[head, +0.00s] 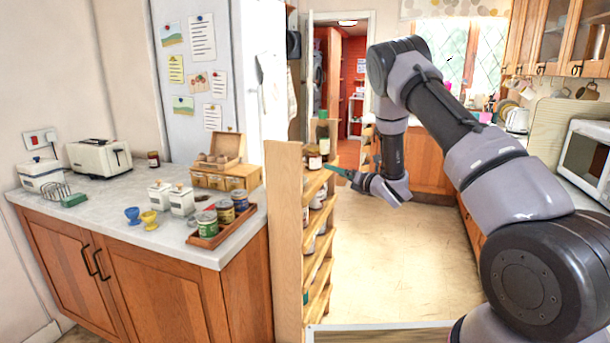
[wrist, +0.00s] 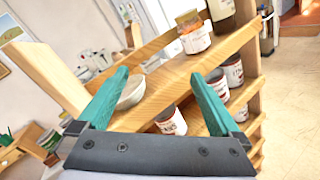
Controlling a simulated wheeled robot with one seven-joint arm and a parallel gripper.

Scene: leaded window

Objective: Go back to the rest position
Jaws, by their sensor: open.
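My gripper (head: 341,173) is at the wooden shelf rack (head: 288,230) in the middle of the head view, by its upper shelves. In the wrist view my gripper (wrist: 158,82) shows two teal fingers spread apart with nothing held between them. Behind the fingers are the slanted wooden shelves (wrist: 165,85), a pale bowl (wrist: 131,93) and several jars. In the head view my arm reaches in from the right.
A counter (head: 110,220) on the left holds a toaster (head: 100,157), a tray of tins (head: 213,238), egg cups and a wooden box. A microwave (head: 588,160) stands on the right. Open floor (head: 390,265) lies between the rack and the right-hand cabinets.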

